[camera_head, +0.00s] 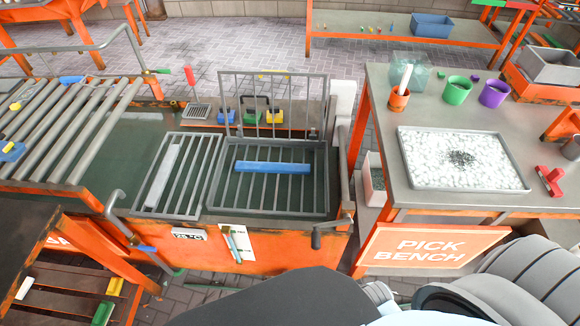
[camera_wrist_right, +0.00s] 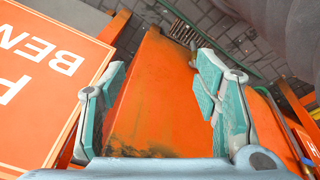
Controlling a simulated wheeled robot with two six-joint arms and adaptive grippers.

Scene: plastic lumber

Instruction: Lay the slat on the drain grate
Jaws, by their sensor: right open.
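A blue slat (camera_head: 273,167) lies flat across the bars inside a dark grey basket (camera_head: 325,190), whose barred lid stands raised at the back. A grate of grey bars (camera_head: 187,192) sits left of the basket over the tank; it appears to be the drain grate. A pale grey slat (camera_head: 163,176) lies lengthwise on that grate's left side. My right gripper (camera_wrist_right: 160,82) is open and empty in the right wrist view, above an orange surface and away from both slats. My left gripper is not in view.
The pick bench on the right holds a tray of white pellets (camera_head: 412,178), cups and a red tool (camera_head: 549,181). A sloped rack of grey bars (camera_head: 60,125) stands left. A crank handle (camera_head: 322,234) juts from the tank's front right. The drain grate's right bars are bare.

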